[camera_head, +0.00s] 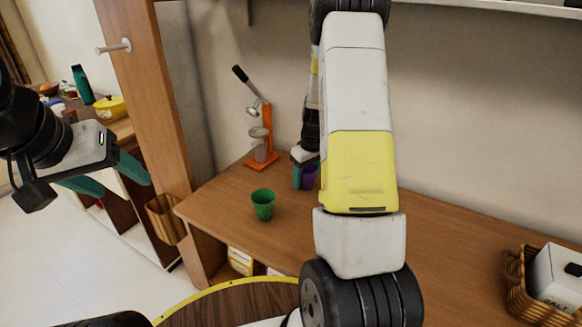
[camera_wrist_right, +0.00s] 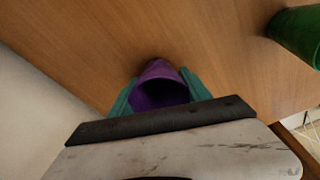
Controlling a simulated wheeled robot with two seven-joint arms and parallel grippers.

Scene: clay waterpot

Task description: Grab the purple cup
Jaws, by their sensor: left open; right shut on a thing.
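The purple cup (camera_wrist_right: 160,84) is between the two teal fingers of my right gripper (camera_wrist_right: 158,92) in the right wrist view. The fingers are shut on its sides, and the cup's open mouth faces the camera. In the head view the cup (camera_head: 308,178) shows as a small purple patch beside my right gripper (camera_head: 303,180), near the back of the wooden table; my right arm hides part of this area. My left gripper (camera_head: 112,181) is open and empty at the left, over the floor and away from the table.
A green cup (camera_head: 263,205) stands on the table (camera_head: 222,222), left of the purple cup. An orange juicer press (camera_head: 266,135) stands behind it. A wicker basket with a salt box (camera_head: 555,285) is at the far right. A wooden post (camera_head: 150,90) rises at the left.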

